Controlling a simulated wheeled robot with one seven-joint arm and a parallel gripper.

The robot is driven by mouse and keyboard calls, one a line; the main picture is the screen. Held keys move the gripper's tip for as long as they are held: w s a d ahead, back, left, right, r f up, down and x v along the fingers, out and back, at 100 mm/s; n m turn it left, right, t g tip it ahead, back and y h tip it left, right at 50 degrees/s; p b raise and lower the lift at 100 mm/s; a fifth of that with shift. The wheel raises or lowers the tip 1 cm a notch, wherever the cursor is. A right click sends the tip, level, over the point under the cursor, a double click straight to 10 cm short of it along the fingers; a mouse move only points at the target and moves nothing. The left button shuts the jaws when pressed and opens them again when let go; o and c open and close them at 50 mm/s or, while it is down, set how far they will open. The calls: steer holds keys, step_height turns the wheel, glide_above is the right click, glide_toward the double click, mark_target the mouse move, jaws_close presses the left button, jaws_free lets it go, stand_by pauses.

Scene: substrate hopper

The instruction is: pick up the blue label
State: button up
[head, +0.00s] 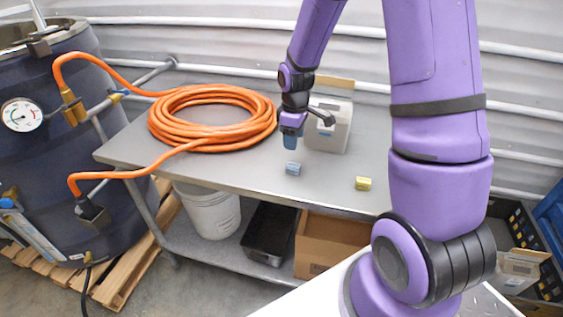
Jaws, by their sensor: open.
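The blue label (293,169) is a small light-blue block lying on the grey metal table (232,176), near its front edge. A similar yellow block (363,184) lies to its right on the same table. My gripper (291,144) points down just above and slightly behind the blue label in the picture. The gripper is open and looks empty, with a small gap between its tips and the label. The fingers are too small here to see the space between them clearly.
A coiled orange hose (213,117) lies on the table's left and runs to a dark drum (50,150) with a gauge. A white bucket (208,210), black tray and cardboard box (325,240) sit on the lower shelf.

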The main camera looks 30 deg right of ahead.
glide_above(293, 164)
step_height(293, 164, down, 6)
steer(key=shift+w+a+r, duration=0.1)
steer(key=shift+a+r, duration=0.05)
steer(key=shift+s+f, duration=0.15)
steer(key=shift+f, duration=1.25)
steer(key=shift+s+f, duration=0.1)
steer(key=shift+f, duration=1.3)
steer(key=c, duration=1)
steer(key=shift+r, duration=0.15)
